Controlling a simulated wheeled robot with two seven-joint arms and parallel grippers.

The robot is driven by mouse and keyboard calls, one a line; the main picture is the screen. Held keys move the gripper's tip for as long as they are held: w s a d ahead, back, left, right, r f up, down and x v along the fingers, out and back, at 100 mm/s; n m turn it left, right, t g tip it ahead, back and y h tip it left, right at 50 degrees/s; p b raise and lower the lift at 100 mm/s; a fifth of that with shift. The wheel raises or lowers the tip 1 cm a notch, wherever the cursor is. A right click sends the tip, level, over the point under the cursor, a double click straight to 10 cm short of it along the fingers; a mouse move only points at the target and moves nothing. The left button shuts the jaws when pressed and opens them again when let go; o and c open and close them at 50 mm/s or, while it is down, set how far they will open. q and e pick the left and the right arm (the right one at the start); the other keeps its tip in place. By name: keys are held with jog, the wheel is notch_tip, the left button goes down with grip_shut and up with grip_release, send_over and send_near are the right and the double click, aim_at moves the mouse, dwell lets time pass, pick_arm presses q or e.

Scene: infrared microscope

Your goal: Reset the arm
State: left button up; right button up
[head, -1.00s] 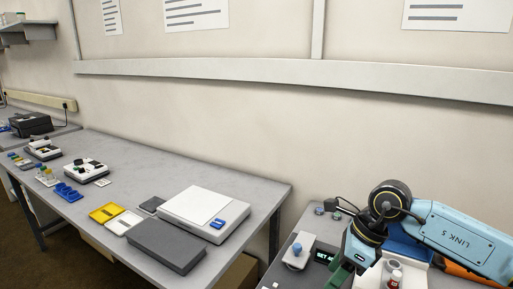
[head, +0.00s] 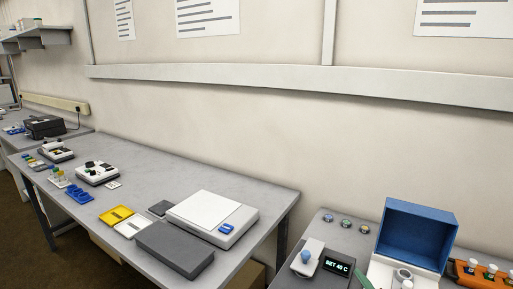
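Neither of my grippers shows in the head view, and no part of my arms is clearly in view. At the lower right, a white device with a raised blue lid (head: 420,232) stands on the right-hand bench. A small display (head: 337,265) beside it shows lit text that begins with SET. A blue-knobbed white unit (head: 307,257) is left of the display. What my grippers hold, if anything, is hidden.
An orange rack (head: 482,272) with white-topped items is at the far right. The long grey table (head: 255,180) carries a white flat device (head: 212,215), a dark grey block (head: 174,250), a yellow tray (head: 116,215) and a blue rack (head: 79,194). The space above both benches looks clear.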

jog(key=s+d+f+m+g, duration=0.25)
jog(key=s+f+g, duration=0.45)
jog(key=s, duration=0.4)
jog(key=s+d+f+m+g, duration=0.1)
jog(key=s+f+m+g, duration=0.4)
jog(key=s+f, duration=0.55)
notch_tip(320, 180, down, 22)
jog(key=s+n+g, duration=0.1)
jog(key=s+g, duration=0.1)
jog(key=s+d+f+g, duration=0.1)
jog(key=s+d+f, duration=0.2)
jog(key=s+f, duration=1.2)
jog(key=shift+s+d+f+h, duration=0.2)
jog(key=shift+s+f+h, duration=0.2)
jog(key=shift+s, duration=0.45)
